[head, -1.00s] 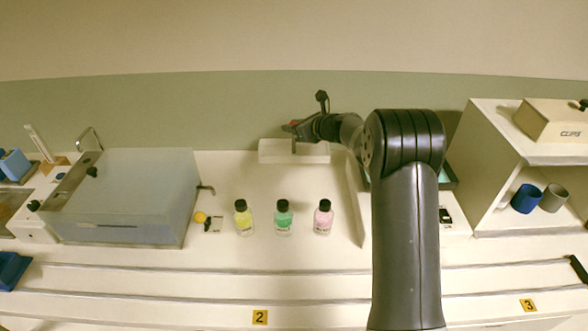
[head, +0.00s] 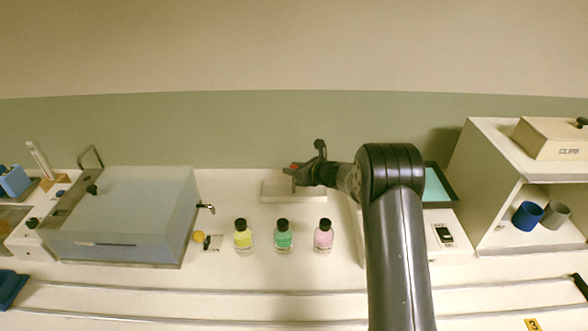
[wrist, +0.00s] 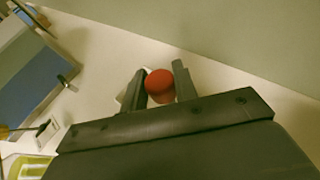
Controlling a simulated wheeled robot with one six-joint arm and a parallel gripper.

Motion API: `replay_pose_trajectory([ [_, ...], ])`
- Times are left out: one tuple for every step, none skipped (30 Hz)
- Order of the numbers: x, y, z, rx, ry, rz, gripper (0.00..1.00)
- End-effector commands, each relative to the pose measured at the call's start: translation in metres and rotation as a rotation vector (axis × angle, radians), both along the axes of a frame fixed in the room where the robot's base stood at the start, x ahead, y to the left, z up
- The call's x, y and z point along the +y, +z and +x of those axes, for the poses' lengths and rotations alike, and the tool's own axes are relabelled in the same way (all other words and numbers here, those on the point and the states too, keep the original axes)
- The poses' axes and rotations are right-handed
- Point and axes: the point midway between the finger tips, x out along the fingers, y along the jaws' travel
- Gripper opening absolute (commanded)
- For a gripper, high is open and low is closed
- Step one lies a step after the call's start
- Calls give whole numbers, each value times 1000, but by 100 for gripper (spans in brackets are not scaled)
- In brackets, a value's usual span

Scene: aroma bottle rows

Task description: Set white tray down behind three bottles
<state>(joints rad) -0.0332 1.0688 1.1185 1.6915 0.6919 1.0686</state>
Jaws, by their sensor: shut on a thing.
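The white tray (head: 275,194) is a low pale block on the counter near the back wall, behind the row of three bottles. The bottles are yellow (head: 243,236), green (head: 283,236) and pink (head: 323,237), upright with black caps. My gripper (head: 293,172) is over the tray. In the wrist view, my gripper (wrist: 159,84) has its fingers on either side of a red round knob (wrist: 160,87). A pale corner of the tray (wrist: 124,82) shows behind the left finger; the rest of it is hidden there. The tray looks level at counter height, but contact is unclear.
A grey box with a translucent lid (head: 130,205) stands at left, with a small tap (head: 206,209) on its side. A white shelf unit (head: 484,185) holds blue and grey cups at right. Bare counter lies between bottles and tray.

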Motion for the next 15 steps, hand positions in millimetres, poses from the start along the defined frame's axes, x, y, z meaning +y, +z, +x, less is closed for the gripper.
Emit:
replay_pose_trajectory([
  [0, -3, 0, -1, 0, 1, 0],
  [0, -2, 0, 0, 0, 0, 30],
  [0, -1, 0, 0, 0, 0, 33],
  [0, -1, 0, 0, 0, 0, 36],
  [0, -1, 0, 0, 0, 0, 38],
  [0, -1, 0, 0, 0, 0, 42],
  [0, -1, 0, 0, 0, 0, 44],
  [0, -1, 0, 0, 0, 0, 47],
  [0, -1, 0, 0, 0, 0, 50],
  [0, -1, 0, 0, 0, 0, 50],
  [0, -1, 0, 0, 0, 0, 50],
  [0, -1, 0, 0, 0, 0, 50],
  [0, -1, 0, 0, 0, 0, 50],
  [0, -1, 0, 0, 0, 0, 50],
  [0, -1, 0, 0, 0, 0, 50],
])
